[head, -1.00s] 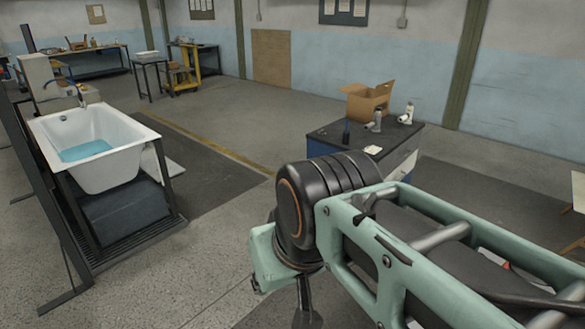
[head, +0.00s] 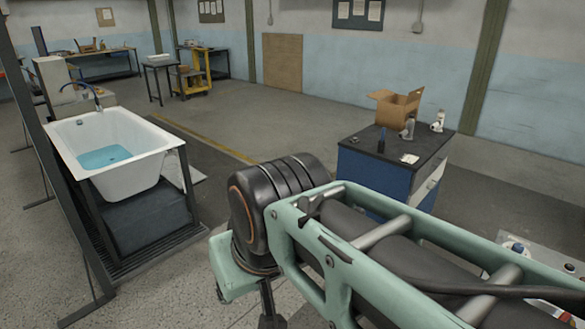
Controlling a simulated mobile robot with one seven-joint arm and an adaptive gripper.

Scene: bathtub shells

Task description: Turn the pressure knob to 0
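A pale panel (head: 543,258) with several small knobs or buttons shows at the lower right edge of the head view, partly behind my arm. One knob on it looks blue (head: 518,247) and another looks dark or red (head: 569,267). They are too small to tell which is the pressure knob or what it reads. My green and black arm crosses the lower middle and right of the view. My gripper is not in view, so its state does not show.
A bathtub (head: 160,148) with blue water stands on a dark frame at the left. A blue cabinet (head: 372,182) with a dark top holds a cardboard box (head: 395,108) and small fittings. Open grey floor lies between them.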

